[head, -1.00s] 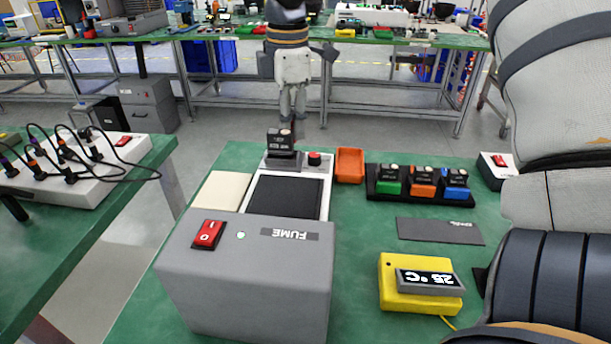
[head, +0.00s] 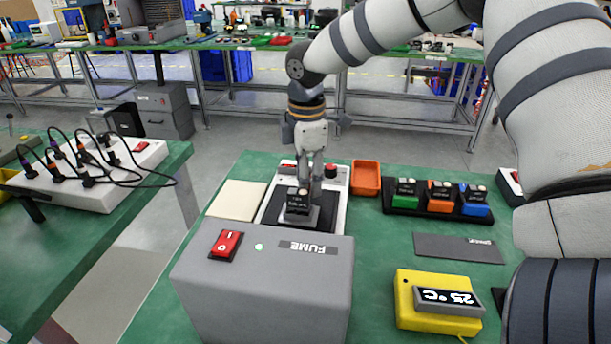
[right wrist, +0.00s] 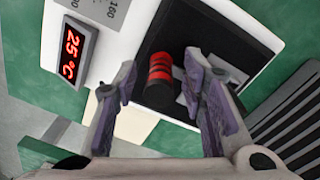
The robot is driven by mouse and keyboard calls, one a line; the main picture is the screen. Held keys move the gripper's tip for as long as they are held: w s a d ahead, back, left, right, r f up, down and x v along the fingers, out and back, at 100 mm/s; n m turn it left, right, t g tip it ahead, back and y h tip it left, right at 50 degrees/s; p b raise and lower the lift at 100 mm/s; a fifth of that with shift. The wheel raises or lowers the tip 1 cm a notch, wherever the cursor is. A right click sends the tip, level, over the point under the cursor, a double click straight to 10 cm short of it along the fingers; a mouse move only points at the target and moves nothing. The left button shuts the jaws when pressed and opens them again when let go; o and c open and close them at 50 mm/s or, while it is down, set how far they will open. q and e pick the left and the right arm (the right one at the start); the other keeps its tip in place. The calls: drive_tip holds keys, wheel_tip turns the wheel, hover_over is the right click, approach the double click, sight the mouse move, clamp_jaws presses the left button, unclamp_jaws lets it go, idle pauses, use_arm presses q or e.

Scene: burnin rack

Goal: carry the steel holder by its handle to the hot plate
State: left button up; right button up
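The steel holder (head: 297,214) is a small grey block with a dark, white-lettered piece on top. It sits on the black surface of the white hot plate (head: 333,219). In the right wrist view, its red-and-black banded handle (right wrist: 160,70) stands between the fingers of my right gripper (right wrist: 163,85), with gaps on both sides. My right gripper (head: 316,172) is open and just behind the holder in the head view. The hot plate (right wrist: 112,42) shows a red 25 °C display in the right wrist view. My left gripper is not in view.
A grey FUME box (head: 265,285) stands directly in front of the hot plate. An orange tray (head: 366,178), a black rack (head: 405,208) of coloured blocks, a dark mat (head: 458,248) and a yellow temperature meter (head: 437,300) lie to the right. A pale pad (head: 237,200) lies left.

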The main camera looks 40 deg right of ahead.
drive_tip(key=shift+r, duration=0.15)
wheel_tip(320, 180, up, 12)
drive_tip(key=shift+s+p, duration=0.2)
drive_tip(key=shift+p, duration=0.1)
drive_tip(key=shift+a, duration=0.1)
